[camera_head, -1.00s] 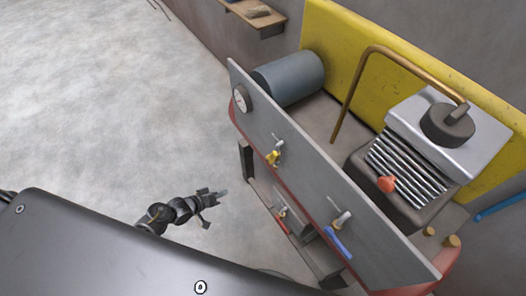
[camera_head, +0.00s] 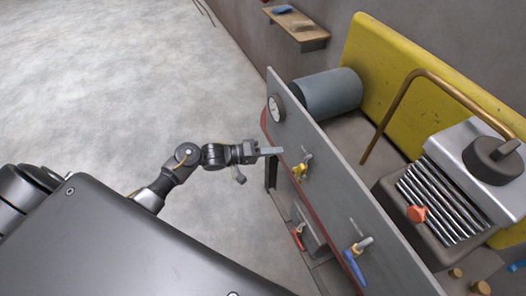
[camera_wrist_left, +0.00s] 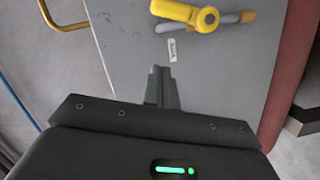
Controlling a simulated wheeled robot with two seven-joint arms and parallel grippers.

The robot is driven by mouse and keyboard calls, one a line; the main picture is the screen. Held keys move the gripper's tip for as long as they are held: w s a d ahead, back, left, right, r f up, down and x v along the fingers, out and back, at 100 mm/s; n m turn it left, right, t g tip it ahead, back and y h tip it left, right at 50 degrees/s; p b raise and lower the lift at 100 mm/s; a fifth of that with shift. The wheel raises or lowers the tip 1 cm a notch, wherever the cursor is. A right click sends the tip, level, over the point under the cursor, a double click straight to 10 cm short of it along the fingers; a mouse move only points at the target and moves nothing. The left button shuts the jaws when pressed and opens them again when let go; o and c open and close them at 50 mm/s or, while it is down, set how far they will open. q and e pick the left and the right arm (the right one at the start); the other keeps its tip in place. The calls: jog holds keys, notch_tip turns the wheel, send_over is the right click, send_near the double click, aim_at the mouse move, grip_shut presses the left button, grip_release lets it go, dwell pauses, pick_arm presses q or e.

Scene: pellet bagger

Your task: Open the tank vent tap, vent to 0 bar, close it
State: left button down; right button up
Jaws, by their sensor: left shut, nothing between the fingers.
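My left gripper (camera_head: 276,151) is shut and empty beside the grey panel (camera_head: 330,190), just left of a yellow-handled tap (camera_head: 302,168). In the left wrist view my gripper's closed fingertips (camera_wrist_left: 160,72) point at the panel, below the yellow tap (camera_wrist_left: 180,11) and a small white label too small to read. The tap's handle extends left from its hub, roughly along its short grey pipe. A round gauge (camera_head: 276,108) sits on the panel near the blue-grey tank (camera_head: 332,92); its reading is too small to tell. My right gripper is not in view.
A blue-handled tap (camera_head: 355,267) sits lower right on the panel, and a red-handled tap (camera_head: 298,238) sits low on its near side. A finned block (camera_head: 440,205) and copper pipe (camera_head: 402,92) stand behind the panel. The floor at left is clear.

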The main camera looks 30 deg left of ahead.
aim_at(302, 160)
pick_arm(q)
jog(key=d, duration=0.2)
jog(key=d+f+p, duration=0.1)
jog(key=d, duration=0.2)
jog(key=shift+d+f+p, duration=0.3)
jog(key=shift+d+p, duration=0.05)
jog(key=shift+d, duration=0.05)
jog(key=shift+d+f, duration=0.15)
